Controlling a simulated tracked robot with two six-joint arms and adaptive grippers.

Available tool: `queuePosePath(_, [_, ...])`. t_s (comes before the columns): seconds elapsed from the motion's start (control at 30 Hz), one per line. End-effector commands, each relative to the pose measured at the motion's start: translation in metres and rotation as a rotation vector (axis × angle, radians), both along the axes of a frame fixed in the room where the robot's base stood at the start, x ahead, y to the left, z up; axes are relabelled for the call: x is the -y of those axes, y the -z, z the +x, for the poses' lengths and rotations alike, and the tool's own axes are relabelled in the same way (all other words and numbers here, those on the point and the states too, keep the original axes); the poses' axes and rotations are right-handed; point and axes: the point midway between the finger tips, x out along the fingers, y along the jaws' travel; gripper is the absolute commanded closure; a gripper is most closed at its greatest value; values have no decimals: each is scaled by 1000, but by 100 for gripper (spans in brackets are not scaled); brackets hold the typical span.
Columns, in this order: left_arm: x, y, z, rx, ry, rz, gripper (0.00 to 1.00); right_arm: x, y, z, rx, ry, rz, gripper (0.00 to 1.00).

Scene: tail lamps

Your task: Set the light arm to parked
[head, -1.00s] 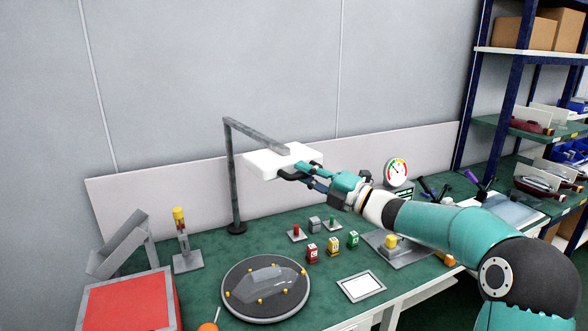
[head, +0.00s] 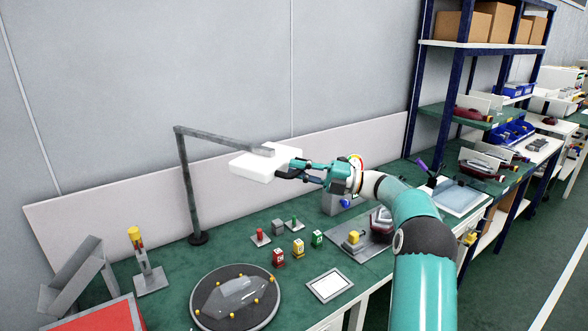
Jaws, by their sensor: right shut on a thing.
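The light arm (head: 222,139) is a grey bar on an upright post (head: 190,190) with a round black foot on the green bench. It reaches right and toward me over the bench. A white lamp head (head: 252,166) hangs at its free end. My right gripper (head: 284,172) is shut at the right end of the lamp head, with its dark fingers on that edge. The fingers partly hide that end. My left gripper is not in view.
On the green bench (head: 160,308) below stand a round turntable (head: 236,300) with a clear lamp cover, several small coloured blocks (head: 298,248), a white-topped pad (head: 330,285) and a yellow-knobbed fixture (head: 353,240). A dial gauge (head: 357,162) is partly hidden behind my gripper. Shelves (head: 470,45) stand at the right.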

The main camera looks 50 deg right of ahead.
Motion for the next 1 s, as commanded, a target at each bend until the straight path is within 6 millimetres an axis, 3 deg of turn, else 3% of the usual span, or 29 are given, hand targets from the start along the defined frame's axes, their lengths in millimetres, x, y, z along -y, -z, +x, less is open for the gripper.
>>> queuePosePath(0.03, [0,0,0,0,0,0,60,1,1,-1,-2,2,0,82])
queuePosePath(0.17, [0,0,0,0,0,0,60,2,2,-3,-3,5,0,60])
queuePosePath(0.2, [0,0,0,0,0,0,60,2,2,-3,-3,6,0,59])
queuePosePath(0.67, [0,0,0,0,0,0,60,11,5,-14,-5,11,0,59])
queuePosePath(1.0, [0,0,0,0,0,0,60,43,16,-70,-6,13,0,59])
